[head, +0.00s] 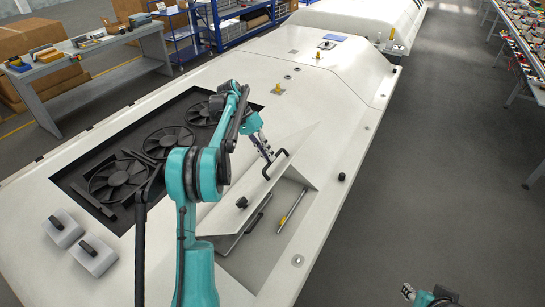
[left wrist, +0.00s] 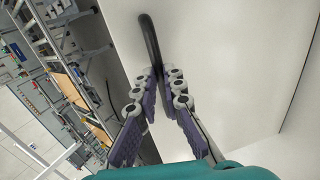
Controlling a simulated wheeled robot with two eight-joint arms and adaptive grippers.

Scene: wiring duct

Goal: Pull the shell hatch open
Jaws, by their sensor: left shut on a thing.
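The shell hatch (head: 303,148) is a white panel on the large white shell (head: 340,105). It stands tilted up, with an opening (head: 262,235) showing beneath it. Its black bar handle (head: 276,164) is on the panel's upper face. My left gripper (head: 267,153) is at this handle. In the left wrist view the fingers (left wrist: 166,85) are closed around the end of the dark curved handle (left wrist: 150,40), with the white panel behind. My right gripper (head: 408,291) is low at the right, far from the hatch, and too small to tell open or shut.
A recess with several black fans (head: 118,178) lies left of my left arm. Two white blocks with black handles (head: 93,256) sit at the lower left. A silver rod (head: 291,210) stands in the opening.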

